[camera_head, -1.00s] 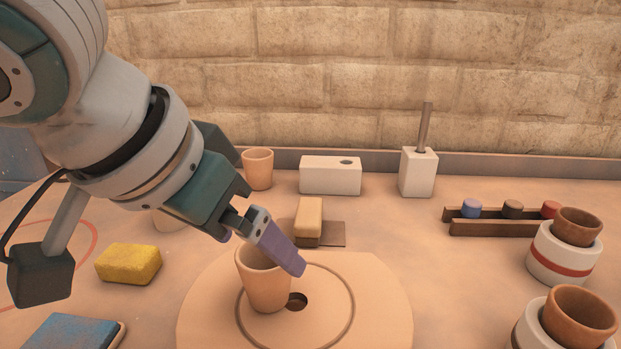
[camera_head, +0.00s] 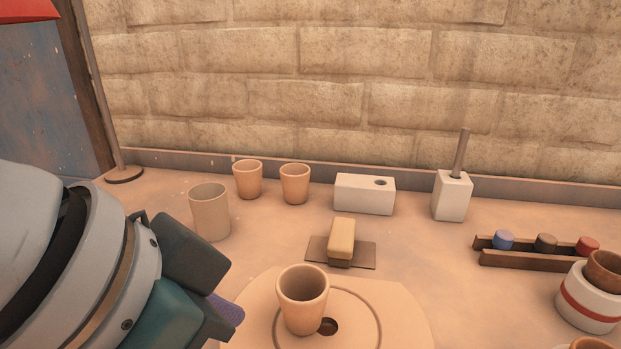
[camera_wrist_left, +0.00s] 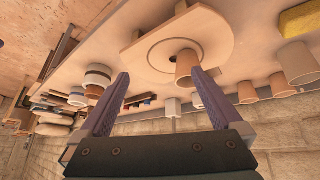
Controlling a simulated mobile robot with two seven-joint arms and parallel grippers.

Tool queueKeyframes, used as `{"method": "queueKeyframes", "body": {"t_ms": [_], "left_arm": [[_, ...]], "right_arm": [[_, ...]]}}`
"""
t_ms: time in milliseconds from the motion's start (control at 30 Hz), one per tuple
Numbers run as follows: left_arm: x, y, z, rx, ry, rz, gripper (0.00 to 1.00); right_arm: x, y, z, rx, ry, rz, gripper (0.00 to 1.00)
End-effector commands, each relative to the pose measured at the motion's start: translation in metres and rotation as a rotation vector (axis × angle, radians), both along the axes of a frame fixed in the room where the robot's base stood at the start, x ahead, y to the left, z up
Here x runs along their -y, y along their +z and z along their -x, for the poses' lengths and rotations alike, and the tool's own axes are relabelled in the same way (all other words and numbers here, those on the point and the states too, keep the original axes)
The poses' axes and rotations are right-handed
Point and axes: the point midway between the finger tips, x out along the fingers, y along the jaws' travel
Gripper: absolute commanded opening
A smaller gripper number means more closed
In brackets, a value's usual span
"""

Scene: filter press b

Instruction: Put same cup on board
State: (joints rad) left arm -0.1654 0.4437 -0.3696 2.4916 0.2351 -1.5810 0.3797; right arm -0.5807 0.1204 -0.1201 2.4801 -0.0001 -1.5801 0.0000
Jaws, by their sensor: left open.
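A tan cup (camera_head: 302,308) stands upright on the round pale board (camera_head: 396,312), beside the dark hole and within the ring mark. In the left wrist view the cup (camera_wrist_left: 185,68) shows close beside the right-hand finger, on the board (camera_wrist_left: 222,30). My left gripper (camera_head: 226,309) is at the lower left in the head view, left of the cup and mostly hidden by its own wrist. In the wrist view the left gripper (camera_wrist_left: 160,73) has its purple fingers wide apart with nothing held. My right gripper is not in view.
Three more cups stand at the back left: a paler one (camera_head: 210,212) and two tan ones (camera_head: 248,180), (camera_head: 295,184). Behind the board are a tan block on a plate (camera_head: 365,253), a white block (camera_head: 352,194) and a white holder (camera_head: 451,197). A rack (camera_head: 525,259) and banded pot (camera_head: 588,305) are right.

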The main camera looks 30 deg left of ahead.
Motion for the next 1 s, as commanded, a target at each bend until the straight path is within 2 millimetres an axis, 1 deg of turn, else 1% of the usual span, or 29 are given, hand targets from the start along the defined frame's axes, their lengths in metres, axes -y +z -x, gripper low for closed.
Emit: {"method": "queueKeyframes", "body": {"t_ms": [33,100,200,300,400,1000], "left_arm": [[-0.005,-0.016,0.017,-0.048,0.031,-0.005,1.00],[-0.019,-0.034,0.036,-0.099,0.061,-0.044,1.00],[-0.036,-0.053,0.063,-0.170,0.092,-0.096,1.00],[-0.046,-0.063,0.080,-0.215,0.104,-0.132,1.00],[-0.050,-0.066,0.085,-0.229,0.107,-0.146,1.00],[-0.049,-0.065,0.084,-0.226,0.104,-0.144,1.00]], "right_arm": [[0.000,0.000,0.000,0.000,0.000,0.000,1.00],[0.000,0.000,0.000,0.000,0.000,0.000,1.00],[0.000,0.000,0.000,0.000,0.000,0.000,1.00],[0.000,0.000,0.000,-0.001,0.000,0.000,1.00],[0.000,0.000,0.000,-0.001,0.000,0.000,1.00],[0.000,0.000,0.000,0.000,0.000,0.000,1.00]]}}
